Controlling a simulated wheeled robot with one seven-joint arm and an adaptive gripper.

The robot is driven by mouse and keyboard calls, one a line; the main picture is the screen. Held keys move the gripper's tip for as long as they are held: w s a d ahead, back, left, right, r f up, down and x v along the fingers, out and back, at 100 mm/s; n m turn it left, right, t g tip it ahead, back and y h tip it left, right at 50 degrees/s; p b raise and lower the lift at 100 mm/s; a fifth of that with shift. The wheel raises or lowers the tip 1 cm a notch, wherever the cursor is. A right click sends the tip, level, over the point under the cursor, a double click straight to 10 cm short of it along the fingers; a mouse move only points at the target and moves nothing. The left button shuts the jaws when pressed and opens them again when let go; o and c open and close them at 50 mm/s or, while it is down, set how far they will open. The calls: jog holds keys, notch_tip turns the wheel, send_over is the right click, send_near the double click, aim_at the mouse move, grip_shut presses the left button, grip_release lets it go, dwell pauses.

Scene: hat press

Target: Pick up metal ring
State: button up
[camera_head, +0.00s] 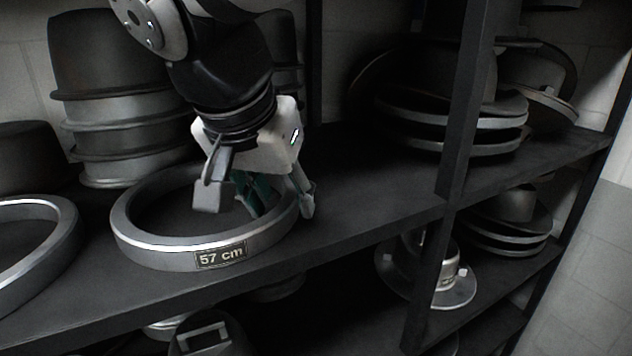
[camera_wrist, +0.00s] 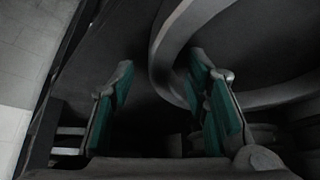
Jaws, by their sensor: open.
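The metal ring (camera_head: 150,246) is a wide grey band with a "57 cm" label on its front. It lies flat on the dark shelf. My gripper (camera_head: 278,207) is over the ring's right side, pointing down with its teal-padded fingers apart. In the wrist view, the ring's curved band (camera_wrist: 161,62) shows between the open fingers of my gripper (camera_wrist: 160,64). The right finger appears on the ring's inner side and the left finger outside it. Whether either finger touches the band cannot be told.
A second ring (camera_head: 62,235) lies to the left, cut by the frame edge. Stacked hat moulds (camera_head: 125,145) stand close behind the ring. A dark upright post (camera_head: 463,110) and stacked brimmed forms (camera_head: 450,120) are at the right. The shelf (camera_head: 365,205) is bare right of my gripper.

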jog(key=shift+w+d+f, duration=0.1)
jog(key=shift+w+f, duration=0.2)
jog(key=shift+f, duration=0.3)
grip_shut()
jog(key=shift+r, duration=0.15)
